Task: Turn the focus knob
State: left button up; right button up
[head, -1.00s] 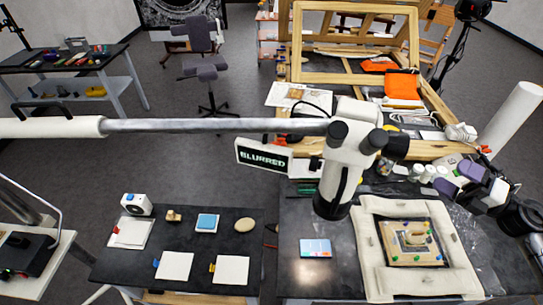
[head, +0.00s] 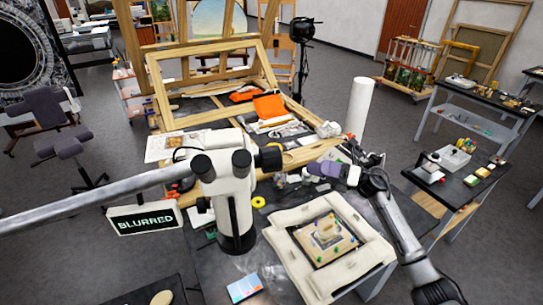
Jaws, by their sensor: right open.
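A white microscope (head: 232,190) hangs on a long grey boom over the dark table. Black cylindrical parts show on its head, one sticking out on its right side (head: 270,158); I cannot tell which is the focus knob. A sign (head: 145,219) beside it reads "BLURRED". My right gripper (head: 328,170), with purple finger pads, is open and empty to the right of the microscope, apart from it. My left gripper is out of view. A gilt fragment (head: 328,238) with small coloured pieces lies on a pale padded cushion (head: 285,255) below right of the microscope.
A white roll (head: 357,107) stands behind my right gripper. A yellow ring (head: 259,202) and a coloured card (head: 244,287) lie near the microscope.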

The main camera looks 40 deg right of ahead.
aim_at(272, 156)
jog(key=shift+n, duration=0.5)
jog(key=p+x, duration=0.5)
jog(key=x, duration=0.7)
jog(key=shift+s+a+r, duration=0.1)
jog(key=shift+s, duration=0.15)
jog(key=shift+p+x, duration=0.35)
jog(key=shift+x, duration=0.65)
jog(key=shift+c, duration=0.3)
